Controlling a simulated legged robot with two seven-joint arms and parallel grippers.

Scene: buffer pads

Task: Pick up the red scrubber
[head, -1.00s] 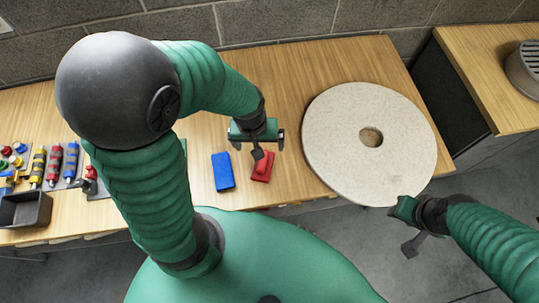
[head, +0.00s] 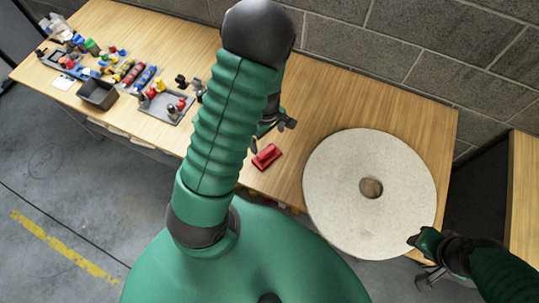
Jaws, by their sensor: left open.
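The red scrubber (head: 267,157) lies on the wooden table near its front edge, left of the round pale disc. My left gripper (head: 273,128) is open and just behind the red scrubber, apart from it in the picture. My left arm hides part of this gripper. The blue block seen earlier beside the scrubber is not visible; my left arm covers that area. My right gripper (head: 424,245) is at the disc's lower right edge, away from the scrubber; its jaw opening is unclear.
The large pale disc (head: 330,185) with a central hole covers the table's right part. A grey tray with coloured pieces (head: 162,104), a dark bin (head: 97,94) and several small parts stand on the left. A block wall (head: 400,50) runs behind. Bare wood lies behind the scrubber.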

